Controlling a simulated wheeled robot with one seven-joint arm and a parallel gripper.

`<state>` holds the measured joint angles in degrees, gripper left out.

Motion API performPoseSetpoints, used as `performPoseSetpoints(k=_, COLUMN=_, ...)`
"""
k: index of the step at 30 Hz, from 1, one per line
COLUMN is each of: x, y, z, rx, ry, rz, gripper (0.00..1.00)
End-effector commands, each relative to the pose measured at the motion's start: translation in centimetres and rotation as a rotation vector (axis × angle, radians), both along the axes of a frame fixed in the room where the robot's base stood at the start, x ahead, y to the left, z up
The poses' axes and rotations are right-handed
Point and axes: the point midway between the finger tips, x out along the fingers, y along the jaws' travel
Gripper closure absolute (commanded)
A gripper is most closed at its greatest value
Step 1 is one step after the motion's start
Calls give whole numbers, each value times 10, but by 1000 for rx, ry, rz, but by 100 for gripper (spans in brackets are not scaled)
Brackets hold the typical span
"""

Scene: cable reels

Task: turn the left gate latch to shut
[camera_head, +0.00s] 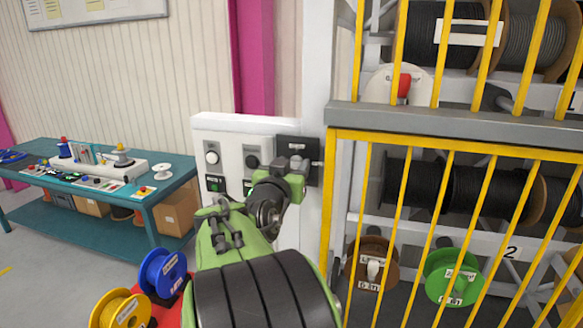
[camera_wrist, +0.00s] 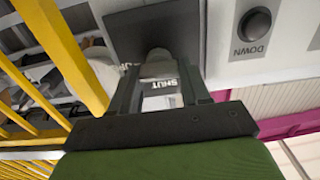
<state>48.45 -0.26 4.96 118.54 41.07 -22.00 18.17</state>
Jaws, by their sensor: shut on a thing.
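The gate latch sits on a dark square plate (camera_head: 287,147) on the post beside the yellow gate; the plate also shows in the wrist view (camera_wrist: 130,25). My gripper (camera_head: 297,168) reaches up to it from the front. In the wrist view my gripper (camera_wrist: 158,75) has its two dark fingers on either side of the light grey latch handle (camera_wrist: 157,63), shut on it. A "SHUT" label shows between the fingers. Another label to the left is partly hidden by a finger. The latch's exact angle is hard to tell.
A white control panel (camera_head: 227,135) with round buttons is just left of the latch. The yellow-barred gate (camera_head: 450,150) stands right, with cable reels behind it. A teal workbench (camera_head: 60,190) is at left. Blue (camera_head: 163,272) and yellow (camera_head: 120,310) reels lie low beside my arm.

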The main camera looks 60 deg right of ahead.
Motion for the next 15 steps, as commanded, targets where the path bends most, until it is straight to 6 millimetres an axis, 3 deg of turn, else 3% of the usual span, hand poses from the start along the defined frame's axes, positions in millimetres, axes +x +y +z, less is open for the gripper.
performPoseSetpoints(k=8, x=0, y=0, z=1, rx=-8, ry=33, rz=1, gripper=84)
performPoseSetpoints(k=15, x=1, y=0, z=1, rx=-31, ry=164, rz=1, gripper=84)
